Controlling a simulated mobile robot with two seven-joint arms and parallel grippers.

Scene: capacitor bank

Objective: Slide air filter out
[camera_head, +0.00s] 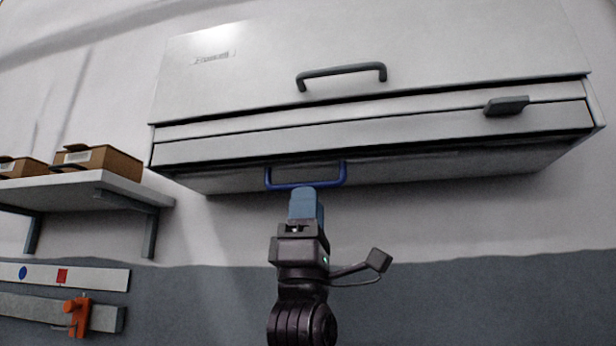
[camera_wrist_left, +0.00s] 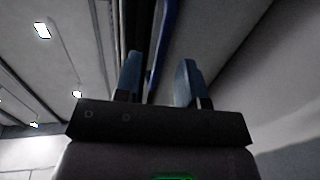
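A blue U-shaped handle (camera_head: 306,184) is fixed to the lower front panel (camera_head: 400,169) of a white cabinet on the wall. I cannot tell from these views where the air filter's edges are; the panel with the blue handle may be its front. My left gripper (camera_head: 306,192) points up from below at the middle of the handle's bar. In the left wrist view its two blue fingers (camera_wrist_left: 159,65) stand apart. The blue handle (camera_wrist_left: 165,35) runs between them, closer to the left finger. Contact cannot be made out. My right gripper is in neither view.
The cabinet's upper door (camera_head: 440,45) has a black handle (camera_head: 341,74). A dark latch (camera_head: 506,105) sits at the right of the strip below it. A shelf (camera_head: 80,190) with cardboard boxes (camera_head: 98,162) is at left. An orange clamp (camera_head: 77,316) hangs lower left. Right of the gripper is clear.

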